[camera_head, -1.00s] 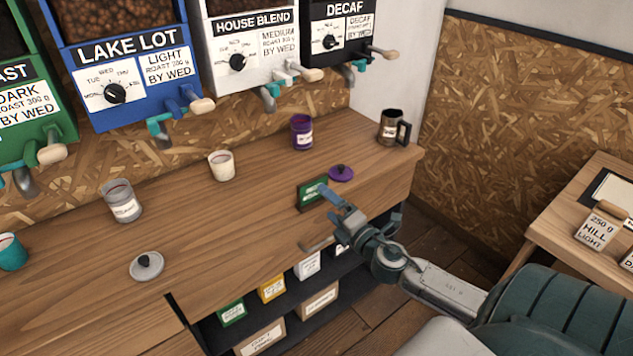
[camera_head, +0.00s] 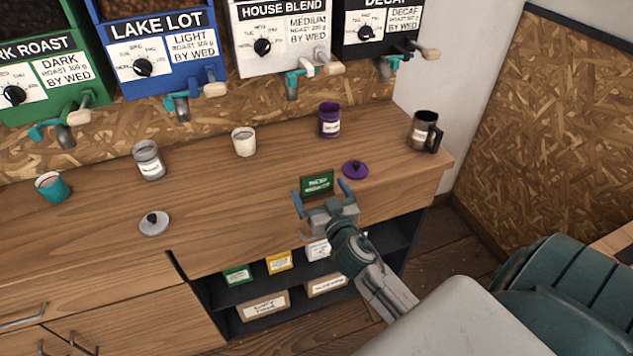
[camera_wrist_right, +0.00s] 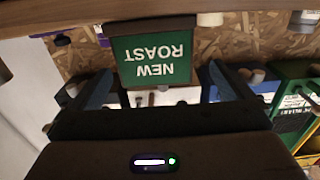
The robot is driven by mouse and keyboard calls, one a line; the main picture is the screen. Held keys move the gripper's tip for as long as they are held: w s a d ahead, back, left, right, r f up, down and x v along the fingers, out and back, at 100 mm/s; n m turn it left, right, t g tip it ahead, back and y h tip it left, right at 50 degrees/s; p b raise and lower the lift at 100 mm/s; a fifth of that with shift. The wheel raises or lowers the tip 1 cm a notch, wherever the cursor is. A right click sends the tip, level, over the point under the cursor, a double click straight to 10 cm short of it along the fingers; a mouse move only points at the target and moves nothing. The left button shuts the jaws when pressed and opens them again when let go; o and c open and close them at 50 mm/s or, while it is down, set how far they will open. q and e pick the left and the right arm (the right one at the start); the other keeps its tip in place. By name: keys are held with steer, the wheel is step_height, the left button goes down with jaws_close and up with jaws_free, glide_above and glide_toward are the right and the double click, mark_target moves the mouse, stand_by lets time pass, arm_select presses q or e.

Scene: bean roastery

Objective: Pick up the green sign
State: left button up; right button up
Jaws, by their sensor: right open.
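The green sign (camera_head: 317,184) stands on the wooden counter near its front edge. It also shows in the right wrist view (camera_wrist_right: 153,58), upside down, reading "NEW ROAST", with a dark frame. My right gripper (camera_head: 322,190) is open and empty of any grip, with one blue-grey finger on each side of the sign. In the right wrist view the fingers (camera_wrist_right: 153,88) are spread wider than the sign, and the sign lies between them. I cannot tell whether either finger touches it. My left gripper is not in view.
A purple lid (camera_head: 355,170) lies just right of the sign. A purple canister (camera_head: 329,120), cream cup (camera_head: 244,142), grey canister (camera_head: 149,160), teal cup (camera_head: 53,187), grey lid (camera_head: 154,223) and dark mug (camera_head: 424,131) are on the counter (camera_head: 215,215). Bean dispensers hang behind.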

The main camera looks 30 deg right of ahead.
mark_target(318, 180)
steer(key=shift+w+d, duration=0.2)
steer(key=shift+w, duration=0.2)
steer(key=shift+w+d+r, duration=0.1)
steer(key=shift+w+r, duration=0.05)
steer(key=p+x, duration=0.2)
steer(key=x, duration=0.1)
steer(key=p+x, duration=0.1)
steer(key=shift+w+d+r, duration=0.1)
steer(key=shift+d+r, duration=0.05)
steer(key=shift+r, duration=0.2)
steer(key=shift+w+d+f, duration=0.1)
steer(key=shift+w+f, duration=0.05)
steer(key=shift+w, duration=0.2)
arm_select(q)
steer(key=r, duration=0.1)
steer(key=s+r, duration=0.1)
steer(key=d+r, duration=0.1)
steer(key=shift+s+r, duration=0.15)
arm_select(e)
steer(key=shift+s, duration=0.1)
steer(key=shift+c, duration=0.2)
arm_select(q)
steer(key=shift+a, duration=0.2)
arm_select(e)
steer(key=c, duration=0.9)
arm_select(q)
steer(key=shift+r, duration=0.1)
